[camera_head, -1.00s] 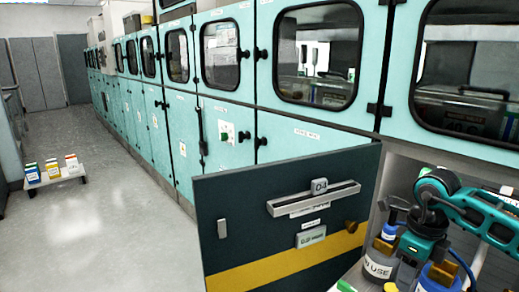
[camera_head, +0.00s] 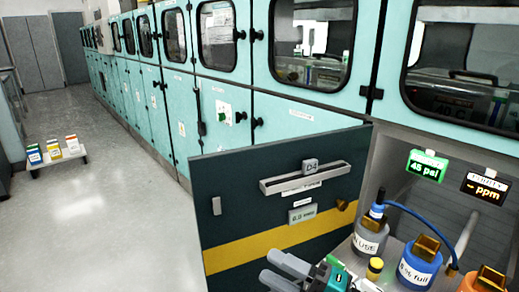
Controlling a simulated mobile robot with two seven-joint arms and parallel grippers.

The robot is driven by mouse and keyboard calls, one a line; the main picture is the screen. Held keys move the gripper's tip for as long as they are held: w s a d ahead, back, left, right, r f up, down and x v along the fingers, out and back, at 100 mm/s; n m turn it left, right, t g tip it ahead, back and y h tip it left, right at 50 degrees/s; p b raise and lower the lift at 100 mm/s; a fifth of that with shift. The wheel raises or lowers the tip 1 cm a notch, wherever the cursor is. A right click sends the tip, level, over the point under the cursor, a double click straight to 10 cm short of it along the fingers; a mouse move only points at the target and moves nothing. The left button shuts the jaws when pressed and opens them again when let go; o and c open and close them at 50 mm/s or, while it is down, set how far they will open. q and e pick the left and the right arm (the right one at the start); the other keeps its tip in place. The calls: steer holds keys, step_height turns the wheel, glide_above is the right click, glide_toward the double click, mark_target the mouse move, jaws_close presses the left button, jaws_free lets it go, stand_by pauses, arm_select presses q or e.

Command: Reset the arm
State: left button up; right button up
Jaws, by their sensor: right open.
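My right gripper (camera_head: 279,272) is at the bottom edge, in front of the open dark door. Its two grey fingers point left and stand apart with nothing between them. Its teal body runs off the bottom of the picture. My left gripper is out of view. The open door (camera_head: 240,219) has a yellow stripe, a long handle bar (camera_head: 306,178) and a D4 label. It stands to the left of the open compartment.
In the compartment at right are a grey bottle marked USE (camera_head: 369,240), a blue bottle (camera_head: 419,266) and an orange one (camera_head: 486,281). A green display (camera_head: 427,168) reads 45 psi; another (camera_head: 485,187) reads ppm. A low stand with small boxes (camera_head: 54,150) is on the left floor.

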steer(key=s+d+f+m+h, duration=0.4)
steer(key=f+m+h, duration=0.1)
steer(key=f+m, duration=0.2)
steer(key=s+d+f+m+t+h+p, duration=0.1)
steer(key=s+d+f+m+h, duration=0.3)
steer(key=m, duration=0.6)
steer(key=s+d+f+m+h, duration=0.4)
steer(key=d+f+m+h, duration=0.2)
steer(key=f+m+h, duration=0.1)
step_height(320, 180, down, 3)
steer(key=shift+d+r+m+t, duration=0.2)
steer(key=shift+m+t, duration=0.1)
steer(key=shift+m, duration=0.6)
steer(key=shift+w+a, duration=0.1)
